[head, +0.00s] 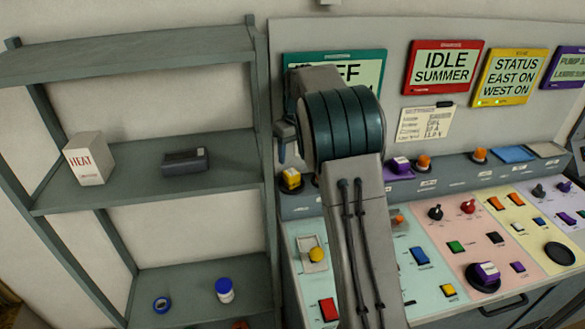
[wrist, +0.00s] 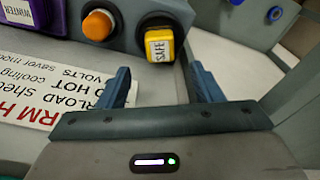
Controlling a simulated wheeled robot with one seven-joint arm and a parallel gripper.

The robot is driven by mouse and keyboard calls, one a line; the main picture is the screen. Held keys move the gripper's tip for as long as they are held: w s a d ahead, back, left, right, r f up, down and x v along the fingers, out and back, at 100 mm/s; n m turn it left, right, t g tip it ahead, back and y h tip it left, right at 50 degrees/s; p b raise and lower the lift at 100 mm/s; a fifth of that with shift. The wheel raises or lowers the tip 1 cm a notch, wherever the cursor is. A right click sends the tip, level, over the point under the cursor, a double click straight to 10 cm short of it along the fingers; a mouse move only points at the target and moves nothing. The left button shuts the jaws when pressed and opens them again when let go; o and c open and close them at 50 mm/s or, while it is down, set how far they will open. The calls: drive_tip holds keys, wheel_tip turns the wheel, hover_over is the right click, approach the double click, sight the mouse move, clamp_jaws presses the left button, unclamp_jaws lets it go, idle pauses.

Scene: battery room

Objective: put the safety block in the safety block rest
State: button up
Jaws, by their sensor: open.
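The yellow safety block (wrist: 160,46), lettered SAFE, sits against a dark base (wrist: 152,20) in the wrist view. It also shows in the head view (head: 291,177), on the left end of the console's raised ledge. My gripper (wrist: 162,84) is open and empty, its two blue fingers spread apart. The block lies beyond the fingertips, roughly in line with the gap and not between them. In the head view my arm hides most of the gripper. I cannot tell for sure which fitting is the safety block rest; a bare black round pad (head: 559,254) is on the console's right.
An orange knob (wrist: 98,25) and a purple block (wrist: 28,15) stand beside the safety block. A purple block (head: 487,269) sits on a black round pad among switches. A shelf rack (head: 150,260) stands left of the console. My arm hides part of the console.

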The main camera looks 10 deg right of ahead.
drive_tip(key=s+r+m+t, duration=0.1)
drive_tip(key=s+r, duration=0.4)
drive_tip(key=s, duration=0.4)
drive_tip(key=s+r+m, duration=0.2)
drive_tip(key=s+r, duration=0.2)
drive_tip(key=s, duration=0.5)
drive_tip(key=s+f+t, duration=0.1)
drive_tip(key=s+f, duration=0.1)
drive_tip(key=s, duration=0.7)
drive_tip(key=s+f+m, duration=0.1)
drive_tip(key=s+f, duration=0.2)
drive_tip(key=s, duration=0.7)
drive_tip(key=shift+a+f+m+t+h, duration=0.15)
drive_tip(key=shift+f+m+t+h, duration=0.15)
drive_tip(key=shift+t, duration=0.1)
drive_tip(key=shift+s, duration=0.1)
